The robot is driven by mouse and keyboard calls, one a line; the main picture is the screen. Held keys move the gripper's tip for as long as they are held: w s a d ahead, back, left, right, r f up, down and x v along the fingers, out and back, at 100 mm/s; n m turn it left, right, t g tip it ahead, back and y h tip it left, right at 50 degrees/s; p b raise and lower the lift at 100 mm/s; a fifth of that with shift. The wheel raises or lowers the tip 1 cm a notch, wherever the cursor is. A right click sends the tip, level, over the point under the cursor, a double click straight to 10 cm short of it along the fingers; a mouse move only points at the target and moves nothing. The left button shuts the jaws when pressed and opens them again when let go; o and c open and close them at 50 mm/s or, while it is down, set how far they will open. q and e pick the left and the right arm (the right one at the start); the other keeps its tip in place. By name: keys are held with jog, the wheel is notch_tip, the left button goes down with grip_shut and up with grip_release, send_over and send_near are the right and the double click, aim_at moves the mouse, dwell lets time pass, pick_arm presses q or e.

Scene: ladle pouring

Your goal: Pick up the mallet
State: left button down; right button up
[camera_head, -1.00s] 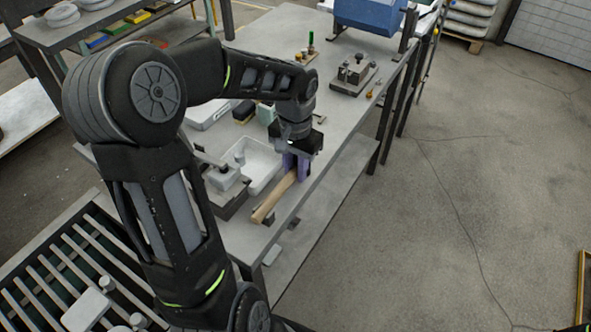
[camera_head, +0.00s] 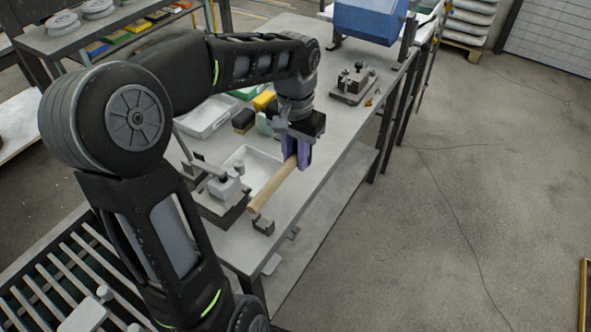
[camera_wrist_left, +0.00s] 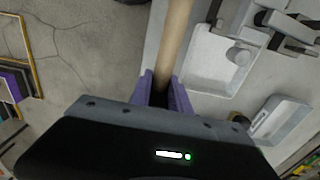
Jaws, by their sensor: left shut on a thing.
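The mallet shows as a pale wooden handle (camera_head: 270,189) slanting over the near part of the grey workbench. Its head is not visible; the gripper hides the far end. My left gripper (camera_head: 297,153) has purple fingers and is shut on the handle near its far end. The handle's near end shows above a small dark block (camera_head: 263,226) and looks raised off the bench. In the left wrist view the handle (camera_wrist_left: 174,42) runs up and away from between the purple fingers (camera_wrist_left: 160,95). My right gripper is in neither view.
A white tray (camera_head: 250,158) lies left of the handle, beside a grey clamp-like fixture (camera_head: 222,190). Another white tray (camera_head: 205,117) and a yellow-topped block (camera_head: 263,99) are behind. A metal fixture (camera_head: 352,84) stands farther back. The bench's right edge is close to the gripper.

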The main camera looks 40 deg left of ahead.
pick_arm(q)
jog(key=shift+r, duration=1.55)
